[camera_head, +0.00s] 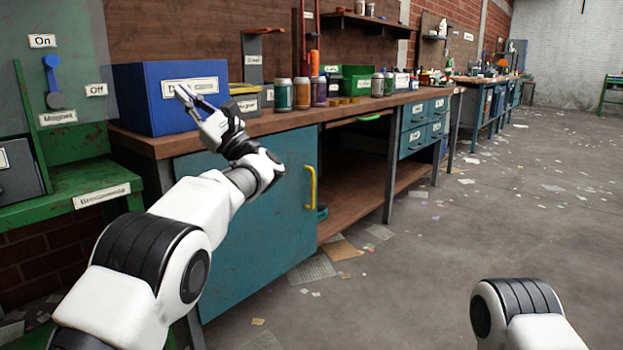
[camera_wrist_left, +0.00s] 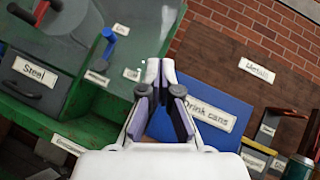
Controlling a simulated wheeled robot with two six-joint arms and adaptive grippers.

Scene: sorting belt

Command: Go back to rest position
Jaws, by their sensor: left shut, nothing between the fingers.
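My left gripper (camera_head: 184,94) is raised in front of the blue box labelled "Drink cans" (camera_head: 145,116) on the workbench. Its fingers are shut with nothing between them. In the left wrist view the left gripper (camera_wrist_left: 153,68) points toward the wall, with the blue box (camera_wrist_left: 215,95) behind it. I cannot tell whether the fingers touch the box. Part of my right arm (camera_head: 515,312) shows at the bottom right of the head view, but its gripper is out of view.
The workbench (camera_head: 300,118) carries several cans (camera_head: 283,95) and a green bin (camera_head: 357,80). A green machine with a blue lever (camera_head: 52,75) stands at the left. Its green table (camera_head: 85,178) is beside the bench. The floor (camera_head: 450,240) at the right is open, with scattered paper.

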